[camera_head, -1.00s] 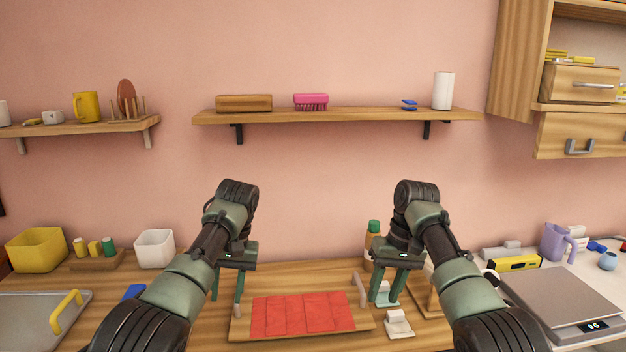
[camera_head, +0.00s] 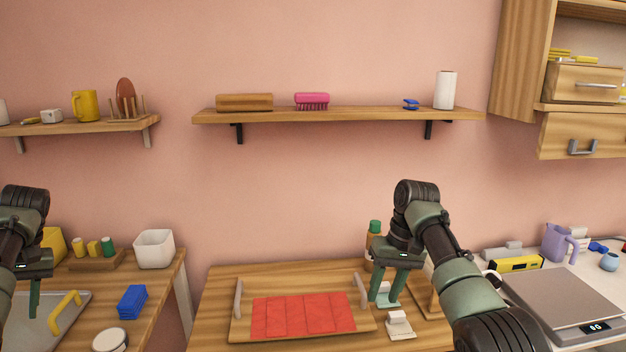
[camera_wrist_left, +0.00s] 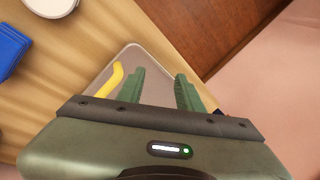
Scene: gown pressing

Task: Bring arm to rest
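My left gripper (camera_head: 28,295) is at the far left in the head view, above a grey tray with a yellow handle. In the left wrist view its two green fingers (camera_wrist_left: 160,92) are apart with nothing between them. My right gripper (camera_head: 388,288) points down near the right end of a wooden tray (camera_head: 240,325); its fingers are apart, over a small pale green item (camera_head: 386,298). I see nothing held in it. The wooden tray carries a folded red cloth (camera_head: 303,314).
The grey tray (camera_head: 42,325) with its yellow handle (camera_head: 64,312), a blue block (camera_head: 132,301) and a white box (camera_head: 154,249) are on the left table. A gap separates it from the middle table. A grey scale (camera_head: 562,300) stands right. A shelf (camera_head: 335,114) hangs behind.

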